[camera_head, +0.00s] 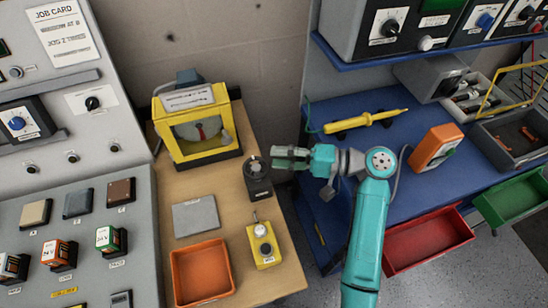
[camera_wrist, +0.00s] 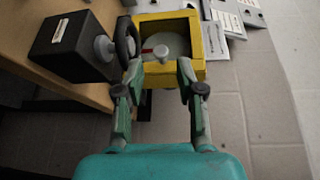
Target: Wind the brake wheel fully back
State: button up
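The brake unit is a small black block (camera_head: 258,186) with a round dark wheel (camera_head: 254,166) and a pale label, at the right edge of the wooden bench. In the wrist view its black block (camera_wrist: 72,45) lies at upper left, with a grey hub and the dark wheel (camera_wrist: 127,42) on its right side. My gripper (camera_head: 276,158) points left, close to the wheel. In the wrist view my gripper (camera_wrist: 158,68) is open, its two fingers apart with nothing between them. The wheel appears just beyond the left fingertip; I cannot tell whether they touch.
A yellow-framed gauge box (camera_head: 197,124) with a red pointer stands behind on the bench. A grey plate (camera_head: 196,215), an orange tray (camera_head: 202,273) and a yellow switch box (camera_head: 264,246) lie nearer. A blue workbench (camera_head: 345,163) with a yellow tool (camera_head: 366,121) is at right.

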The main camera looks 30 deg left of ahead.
jog(key=v, duration=0.4)
jog(key=shift+w+d+f, duration=0.2)
jog(key=shift+d+f, duration=0.1)
jog(key=shift+f, duration=0.05)
jog(key=shift+s, duration=0.1)
dwell(0.7)
